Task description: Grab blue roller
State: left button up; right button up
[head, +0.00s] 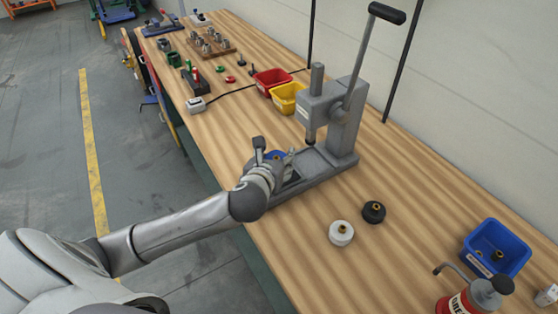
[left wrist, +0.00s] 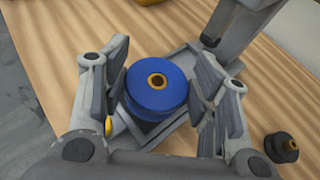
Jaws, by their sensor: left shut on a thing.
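The blue roller (left wrist: 157,88) has a brass bore at its centre and sits between the two fingers of my left gripper (left wrist: 160,92) in the left wrist view. The gripper is shut on it. In the head view a blue part of the roller (head: 275,155) shows past my left gripper (head: 273,152), at the base of the grey arbor press (head: 335,120). The roller is over or on the press base; I cannot tell if it touches. My right gripper is not in view.
A white roller (head: 341,232) and a black roller (head: 374,212) stand right of the press. A blue bin (head: 497,247) and a red oil can (head: 470,300) are at the lower right. Red (head: 271,79) and yellow (head: 287,97) bins stand behind the press. The press lever rises high.

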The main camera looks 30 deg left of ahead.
pick_arm(q)
jog(key=a+r+p+v, duration=0.1)
jog(key=v, duration=1)
jog(key=shift+s+r+p, duration=0.2)
jog(key=shift+r+p, duration=0.1)
jog(key=shift+r, duration=0.2)
